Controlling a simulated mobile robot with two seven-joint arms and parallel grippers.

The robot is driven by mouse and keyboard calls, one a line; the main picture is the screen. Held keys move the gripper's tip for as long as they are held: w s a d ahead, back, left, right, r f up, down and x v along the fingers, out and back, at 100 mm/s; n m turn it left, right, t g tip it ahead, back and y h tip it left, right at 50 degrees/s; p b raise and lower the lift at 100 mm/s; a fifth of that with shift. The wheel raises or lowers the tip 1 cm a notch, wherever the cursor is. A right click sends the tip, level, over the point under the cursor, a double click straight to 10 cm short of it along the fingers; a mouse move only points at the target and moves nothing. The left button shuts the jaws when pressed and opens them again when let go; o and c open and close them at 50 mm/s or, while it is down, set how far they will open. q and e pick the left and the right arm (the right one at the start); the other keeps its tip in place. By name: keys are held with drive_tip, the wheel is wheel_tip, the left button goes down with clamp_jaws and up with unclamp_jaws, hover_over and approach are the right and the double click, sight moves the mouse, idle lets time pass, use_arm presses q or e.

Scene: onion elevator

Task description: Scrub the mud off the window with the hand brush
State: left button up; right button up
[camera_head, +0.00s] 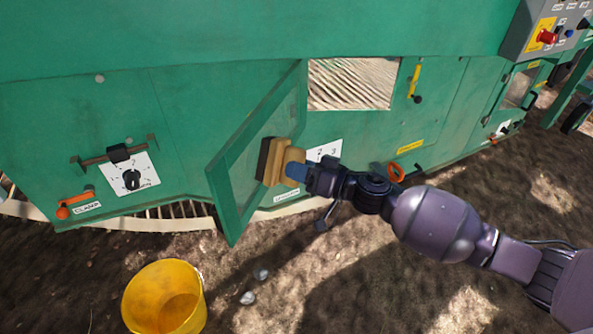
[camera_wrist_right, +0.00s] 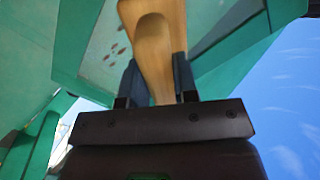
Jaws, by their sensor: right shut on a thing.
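The window (camera_head: 242,165) is a green-framed pane swung out from the green machine's side. My right gripper (camera_head: 296,172) is shut on the wooden handle of the hand brush (camera_head: 272,160). The brush's dark bristles face the pane and are at or very near it; I cannot tell if they touch. The right wrist view shows the brush's handle (camera_wrist_right: 155,45) between the two fingers. A few small brown mud spots (camera_wrist_right: 115,47) show on the pane there, left of the brush. The brush hides part of the pane. My left gripper is not in view.
A yellow bucket (camera_head: 165,297) stands on the soil at the bottom left. Small pale lumps (camera_head: 248,298) lie beside it. The machine (camera_head: 180,50) has an orange-tipped lever (camera_head: 75,205), a dial plate and a control box (camera_head: 545,30). Soil in front is mostly free.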

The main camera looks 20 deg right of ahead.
drive_tip(key=shift+w+d, duration=3.9)
drive_tip(key=shift+d, duration=0.15)
drive_tip(key=s+a+p, duration=0.1)
drive_tip(key=a, duration=0.1)
drive_tip(key=s+a+p, duration=0.1)
drive_tip(key=a, duration=0.1)
drive_tip(key=s+a+p, duration=0.2)
drive_tip(key=shift+r, duration=0.3)
drive_tip(key=shift+s+a+f, duration=0.2)
drive_tip(key=shift+a, duration=0.1)
drive_tip(key=shift+s+a+r+p, duration=0.2)
drive_tip(key=shift+s+a+p, duration=0.4)
drive_tip(key=shift+a, duration=0.25)
use_arm(q)
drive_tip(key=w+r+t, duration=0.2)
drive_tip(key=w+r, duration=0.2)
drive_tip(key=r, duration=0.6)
drive_tip(key=shift+p, duration=0.3)
use_arm(e)
drive_tip(key=shift+s+a+f, duration=0.2)
drive_tip(key=shift+s+a, duration=0.35)
drive_tip(key=shift+a, duration=0.2)
